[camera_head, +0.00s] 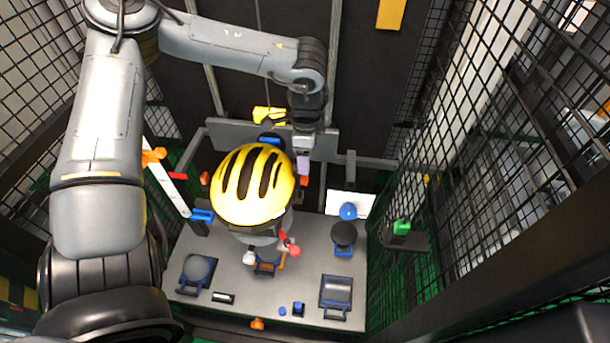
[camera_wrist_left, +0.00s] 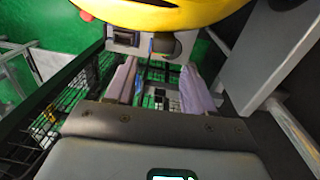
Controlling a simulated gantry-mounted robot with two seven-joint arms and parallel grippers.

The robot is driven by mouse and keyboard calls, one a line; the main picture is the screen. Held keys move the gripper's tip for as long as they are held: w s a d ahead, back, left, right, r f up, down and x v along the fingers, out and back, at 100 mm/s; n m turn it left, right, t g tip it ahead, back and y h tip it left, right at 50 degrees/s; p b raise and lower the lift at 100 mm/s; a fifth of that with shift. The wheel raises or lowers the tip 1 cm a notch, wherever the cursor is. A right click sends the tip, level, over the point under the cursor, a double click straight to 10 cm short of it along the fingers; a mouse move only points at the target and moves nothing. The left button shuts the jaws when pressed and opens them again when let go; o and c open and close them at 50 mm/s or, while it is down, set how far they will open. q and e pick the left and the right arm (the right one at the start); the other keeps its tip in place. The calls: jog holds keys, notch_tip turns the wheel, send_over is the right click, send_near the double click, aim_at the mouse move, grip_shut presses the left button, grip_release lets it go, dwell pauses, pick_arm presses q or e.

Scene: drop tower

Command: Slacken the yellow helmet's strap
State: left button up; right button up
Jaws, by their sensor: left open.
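The yellow helmet (camera_head: 253,187) with black vent slots sits upright on a grey form above the grey table. Its yellow edge (camera_wrist_left: 165,14) fills the top of the left wrist view. I cannot make out its strap clearly in either view. My left gripper (camera_head: 303,164) is at the helmet's right rear side, pointing down. In the left wrist view its two pale purple fingers (camera_wrist_left: 158,86) are apart, with nothing clearly held between them. A grey block with a dark round knob (camera_wrist_left: 163,45) shows beyond the fingertips, under the helmet edge. My right gripper is not in view.
A red knob (camera_head: 294,251) is below the helmet. Black mesh fencing (camera_head: 460,180) stands at the right.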

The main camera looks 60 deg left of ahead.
aim_at(305, 178)
pick_arm(q)
notch_tip(305, 178, down, 7)
jog(key=shift+s+d+r, duration=0.15)
jog(key=shift+r, duration=0.05)
dwell(0.3)
jog(key=c, duration=0.7)
